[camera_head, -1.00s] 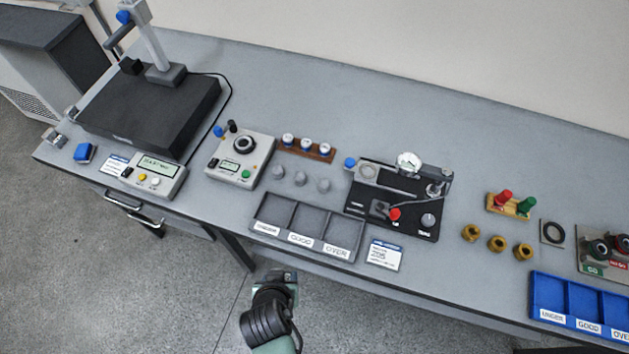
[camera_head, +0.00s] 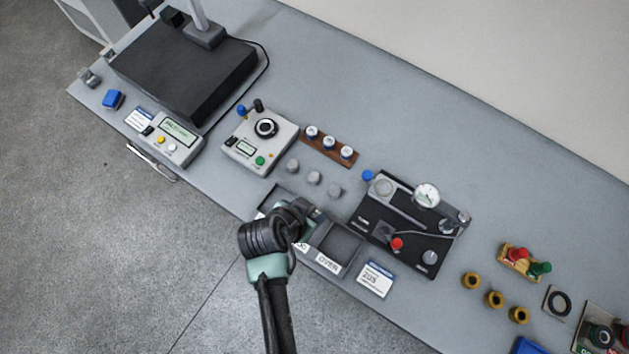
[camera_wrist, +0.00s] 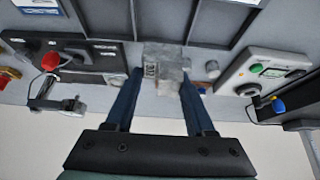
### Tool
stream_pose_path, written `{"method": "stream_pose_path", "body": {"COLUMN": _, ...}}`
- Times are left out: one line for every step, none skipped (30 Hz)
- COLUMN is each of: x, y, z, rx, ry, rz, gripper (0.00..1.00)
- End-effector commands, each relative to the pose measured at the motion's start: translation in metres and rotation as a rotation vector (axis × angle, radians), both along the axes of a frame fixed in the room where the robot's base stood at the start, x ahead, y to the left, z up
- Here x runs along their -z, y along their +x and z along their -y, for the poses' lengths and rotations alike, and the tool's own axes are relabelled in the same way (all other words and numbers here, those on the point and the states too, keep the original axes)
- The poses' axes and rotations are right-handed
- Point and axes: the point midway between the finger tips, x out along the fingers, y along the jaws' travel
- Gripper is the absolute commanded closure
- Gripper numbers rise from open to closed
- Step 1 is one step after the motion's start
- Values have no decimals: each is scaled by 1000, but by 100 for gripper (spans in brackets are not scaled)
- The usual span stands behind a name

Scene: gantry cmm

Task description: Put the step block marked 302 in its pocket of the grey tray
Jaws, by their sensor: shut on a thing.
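The wrist view shows my gripper (camera_wrist: 162,74) with its two blue fingers shut on a pale grey step block (camera_wrist: 165,54). The block has a small dark marking on one side, too small to read surely. In the head view my gripper (camera_head: 314,213) is over the grey tray (camera_head: 339,246), near its middle pocket; the block is hidden there. The OVER pocket looks empty; my arm partly covers the other pockets. The tray also shows along the top of the wrist view (camera_wrist: 93,18). Clearance between block and tray cannot be told.
Three small grey pieces (camera_head: 314,178) stand just behind the tray. A black gauge fixture (camera_head: 412,222) is to the right, a grey control box (camera_head: 259,140) behind left. A white-blue card (camera_head: 375,279) lies right of the tray. Brass pieces (camera_head: 494,299) stand further right.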

Motion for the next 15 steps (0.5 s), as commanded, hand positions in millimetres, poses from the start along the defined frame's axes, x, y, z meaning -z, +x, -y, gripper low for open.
{"method": "stream_pose_path", "body": {"x": 6, "y": 0, "z": 0, "rx": 0, "ry": -1, "rz": 1, "gripper": 100}}
{"method": "stream_pose_path", "body": {"x": 8, "y": 0, "z": 0, "rx": 0, "ry": -1, "rz": 1, "gripper": 100}}
{"method": "stream_pose_path", "body": {"x": 12, "y": 0, "z": 0, "rx": 0, "ry": 0, "rz": 0, "gripper": 100}}
{"method": "stream_pose_path", "body": {"x": 15, "y": 0, "z": 0, "rx": 0, "ry": 0, "rz": 0, "gripper": 100}}
{"method": "stream_pose_path", "body": {"x": 18, "y": 0, "z": 0, "rx": 0, "ry": 0, "rz": 0, "gripper": 100}}
{"method": "stream_pose_path", "body": {"x": 22, "y": 0, "z": 0, "rx": 0, "ry": 0, "rz": 0, "gripper": 100}}
{"method": "stream_pose_path", "body": {"x": 26, "y": 0, "z": 0, "rx": 0, "ry": 0, "rz": 0, "gripper": 100}}
{"method": "stream_pose_path", "body": {"x": 29, "y": 0, "z": 0, "rx": 0, "ry": 0, "rz": 0, "gripper": 100}}
{"method": "stream_pose_path", "body": {"x": 34, "y": 0, "z": 0, "rx": 0, "ry": 0, "rz": 0, "gripper": 100}}
{"method": "stream_pose_path", "body": {"x": 37, "y": 0, "z": 0, "rx": 0, "ry": 0, "rz": 0, "gripper": 100}}
{"method": "stream_pose_path", "body": {"x": 41, "y": 0, "z": 0, "rx": 0, "ry": 0, "rz": 0, "gripper": 100}}
{"method": "stream_pose_path", "body": {"x": 44, "y": 0, "z": 0, "rx": 0, "ry": 0, "rz": 0, "gripper": 100}}
{"method": "stream_pose_path", "body": {"x": 47, "y": 0, "z": 0, "rx": -1, "ry": 0, "rz": 0, "gripper": 100}}
{"method": "stream_pose_path", "body": {"x": 49, "y": 0, "z": 0, "rx": -1, "ry": 0, "rz": 0, "gripper": 100}}
{"method": "stream_pose_path", "body": {"x": 52, "y": 0, "z": 0, "rx": -1, "ry": 0, "rz": 0, "gripper": 100}}
